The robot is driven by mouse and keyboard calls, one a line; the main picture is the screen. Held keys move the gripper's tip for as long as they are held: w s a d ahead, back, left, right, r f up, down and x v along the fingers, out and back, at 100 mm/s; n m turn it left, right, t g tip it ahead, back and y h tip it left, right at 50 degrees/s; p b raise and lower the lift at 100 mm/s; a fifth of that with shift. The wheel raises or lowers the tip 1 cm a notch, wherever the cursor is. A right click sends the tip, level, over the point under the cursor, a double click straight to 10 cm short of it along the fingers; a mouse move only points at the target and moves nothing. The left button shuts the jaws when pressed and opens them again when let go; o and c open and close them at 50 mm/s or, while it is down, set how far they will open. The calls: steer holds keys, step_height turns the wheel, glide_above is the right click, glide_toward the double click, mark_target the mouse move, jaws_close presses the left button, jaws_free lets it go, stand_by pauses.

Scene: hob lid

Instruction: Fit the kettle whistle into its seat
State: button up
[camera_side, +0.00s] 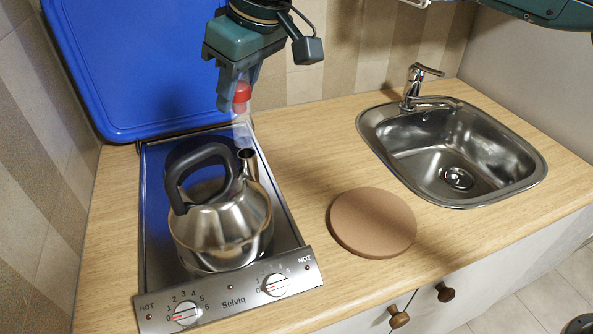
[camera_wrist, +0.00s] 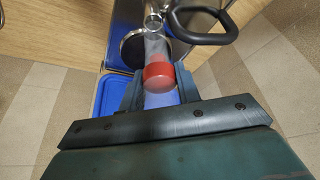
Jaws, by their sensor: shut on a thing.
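The whistle (camera_side: 242,92) has a red cap and is held upright between the fingers of my gripper (camera_side: 236,98). In the wrist view the red cap (camera_wrist: 158,75) sits between both fingertips (camera_wrist: 158,88). A pale, see-through column shows between the cap and the kettle spout; I cannot tell whether it is part of the whistle or steam. The steel kettle (camera_side: 222,228) stands on the hob, its open spout (camera_side: 249,163) pointing up below the whistle. The red cap is above the spout and apart from it. The kettle's black handle (camera_wrist: 205,38) shows in the wrist view.
The blue hob lid (camera_side: 150,65) stands open behind the hob (camera_side: 288,228). The kettle's handle (camera_side: 178,180) arches left of the spout. A round brown board (camera_side: 373,222) lies to the right, with a sink (camera_side: 375,130) and tap (camera_side: 412,85) beyond. Counter between is clear.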

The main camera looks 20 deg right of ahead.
steer(key=shift+f, duration=0.15)
glide_above(239, 152)
steer(key=d, duration=0.1)
steer(key=shift+s+f, duration=0.2)
steer(key=shift+f, duration=1.2)
steer(key=shift+s+f, duration=0.15)
steer(key=shift+f, duration=1.2)
steer(key=shift+f, duration=1.05)
steer(key=o, duration=1)
steer(key=shift+s+f, duration=0.1)
steer(key=shift+d+r, duration=0.1)
steer(key=shift+r, duration=0.15)
steer(key=shift+s+d+r, duration=0.1)
steer(key=shift+r, duration=0.5)
steer(key=v, duration=1.2)
steer(key=shift+r, duration=0.1)
steer(key=shift+d, duration=0.15)
